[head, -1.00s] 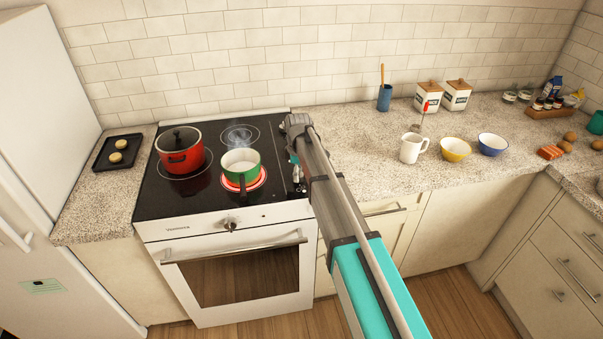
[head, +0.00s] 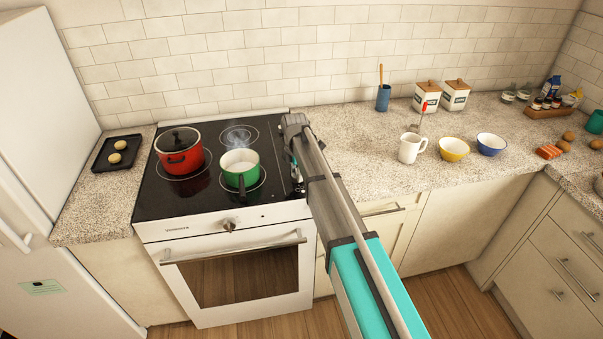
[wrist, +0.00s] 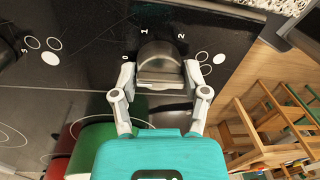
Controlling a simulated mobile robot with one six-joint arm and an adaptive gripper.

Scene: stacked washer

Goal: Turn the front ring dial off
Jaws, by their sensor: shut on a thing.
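In the wrist view a dark, round-topped dial (wrist: 160,52) sits on the black cooktop, with the marks 0, 1 and 2 around it. My gripper (wrist: 160,76) is shut on this dial, one finger on each side. In the head view my arm reaches to the cooktop's right edge, and the dial is mostly hidden there. The front ring (head: 263,178) under the green pot (head: 240,178) is dark, with no red glow. The dial's pointer is not clear.
A red lidded pot (head: 180,158) stands left of the green pot. Steam rises behind the green pot. A white mug (head: 409,149), a yellow bowl (head: 455,150) and a blue bowl (head: 491,144) stand on the counter to the right.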

